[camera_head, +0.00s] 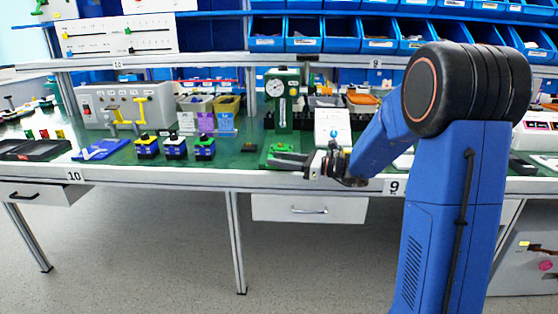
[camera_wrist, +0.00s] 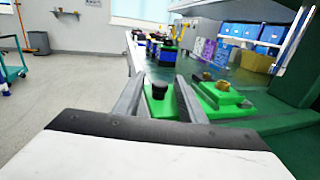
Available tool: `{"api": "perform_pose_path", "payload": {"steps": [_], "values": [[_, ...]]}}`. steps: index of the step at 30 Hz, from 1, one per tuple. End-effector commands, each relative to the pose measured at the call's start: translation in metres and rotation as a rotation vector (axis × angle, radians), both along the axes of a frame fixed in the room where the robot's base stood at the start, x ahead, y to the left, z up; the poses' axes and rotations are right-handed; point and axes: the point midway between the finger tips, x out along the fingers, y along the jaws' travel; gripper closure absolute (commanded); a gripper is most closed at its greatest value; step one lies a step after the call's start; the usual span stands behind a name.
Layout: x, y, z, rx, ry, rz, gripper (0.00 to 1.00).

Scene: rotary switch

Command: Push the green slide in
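The green slide (camera_wrist: 154,112) is low in the wrist view, with a black knob (camera_wrist: 159,86) standing on it. My gripper (camera_wrist: 160,82) has its two grey fingers spread, one on each side of the knob; I see a gap, but cannot tell whether a finger touches. To the right is a green block (camera_wrist: 226,96) with brass fittings. In the head view the green stand with a round gauge (camera_head: 275,88) rises from the bench, and my gripper (camera_head: 274,160) reaches in from the right at its base. The fingers partly hide the slide there.
Blue, black and yellow switch blocks (camera_head: 175,147) stand left along the green bench top (camera_head: 240,160). A blue tray (camera_head: 100,149) lies farther left. A white panel (camera_head: 333,128) stands right of the stand. The bench front edge with drawers is just below my gripper.

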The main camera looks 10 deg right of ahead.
Motion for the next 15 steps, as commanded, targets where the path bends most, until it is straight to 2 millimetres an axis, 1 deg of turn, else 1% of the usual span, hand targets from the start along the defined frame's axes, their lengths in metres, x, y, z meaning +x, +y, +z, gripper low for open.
{"api": "perform_pose_path", "payload": {"steps": [9, 10, 11, 12, 14, 15], "values": [[0.0018, 0.0022, 0.0, 0.0, 0.0, -0.001, 0.63], [0.0017, 0.0021, 0.0, 0.0, 0.0, -0.001, 0.66], [0.0017, 0.0021, -0.0001, 0.0, 0.0, -0.001, 0.73], [0.0017, 0.0021, -0.0001, 0.0, 0.0, -0.001, 0.82], [0.0017, 0.0021, -0.0001, 0.0, 0.0, -0.001, 0.97], [0.0017, 0.0021, -0.0001, 0.0, 0.0, -0.001, 1.0]]}}
